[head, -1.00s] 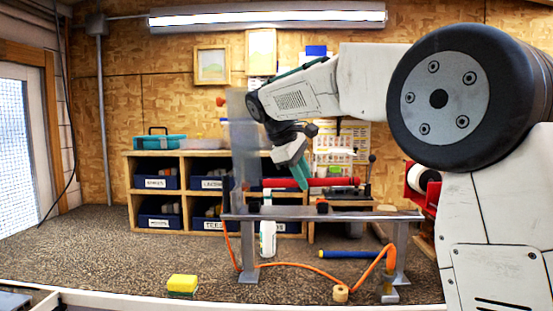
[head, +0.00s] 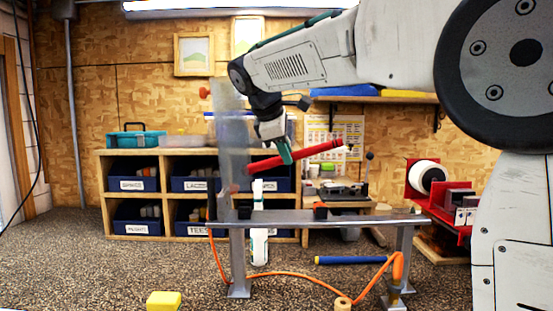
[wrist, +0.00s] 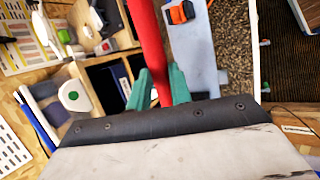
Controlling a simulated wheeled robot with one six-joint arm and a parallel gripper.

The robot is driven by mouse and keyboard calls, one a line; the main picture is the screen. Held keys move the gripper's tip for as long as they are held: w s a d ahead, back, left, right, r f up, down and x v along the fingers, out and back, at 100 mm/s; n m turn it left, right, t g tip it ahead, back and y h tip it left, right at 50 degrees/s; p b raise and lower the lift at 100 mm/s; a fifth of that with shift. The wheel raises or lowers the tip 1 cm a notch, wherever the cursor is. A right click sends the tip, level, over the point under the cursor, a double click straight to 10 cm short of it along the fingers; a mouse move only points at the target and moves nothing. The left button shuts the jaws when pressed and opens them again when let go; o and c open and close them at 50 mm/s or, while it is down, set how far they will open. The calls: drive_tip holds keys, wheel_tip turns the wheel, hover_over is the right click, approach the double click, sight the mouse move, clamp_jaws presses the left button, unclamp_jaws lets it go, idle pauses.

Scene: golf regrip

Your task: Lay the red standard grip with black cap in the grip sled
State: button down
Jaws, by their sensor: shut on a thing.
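My gripper (head: 286,153) is shut on the red grip (head: 318,149) and holds it in the air above the grey metal bench. The grip is tilted in the head view, with its right end higher. In the wrist view the red grip (wrist: 150,45) runs up from between the green fingertips (wrist: 158,88) and out of the top edge. I cannot make out its black cap. Two small dark blocks, one being the right block (head: 320,210), stand on the bench top; an orange-and-black block (wrist: 181,12) shows in the wrist view. I cannot tell which thing is the grip sled.
The grey bench (head: 370,219) has a translucent upright panel (head: 233,125) at its left. An orange hose (head: 300,277) and a blue grip (head: 350,260) are below it. A cubby shelf (head: 120,190) stands behind, a red machine (head: 425,200) at right, a yellow sponge (head: 163,301) in front.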

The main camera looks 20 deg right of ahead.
sight(278, 158)
drive_tip(key=shift+w+a+f+n+t, duration=0.2)
drive_tip(key=shift+w+a+f, duration=0.2)
drive_tip(key=shift+f, duration=0.2)
drive_tip(key=shift+w+a+f+n+t, duration=0.2)
drive_tip(key=shift+w+a+f, duration=0.05)
drive_tip(key=shift+w+f, duration=0.25)
drive_tip(key=shift+s+d+t+y, duration=0.2)
drive_tip(key=shift+s+t+y, duration=0.1)
drive_tip(key=shift+t+y, duration=0.6)
drive_tip(key=shift+s+f+n+t+y, duration=0.15)
drive_tip(key=shift+n+t+y, duration=0.35)
drive_tip(key=shift+t+y, duration=0.45)
drive_tip(key=shift+g, duration=0.25)
drive_tip(key=shift+a+f, duration=0.1)
drive_tip(key=shift+f, duration=4.5)
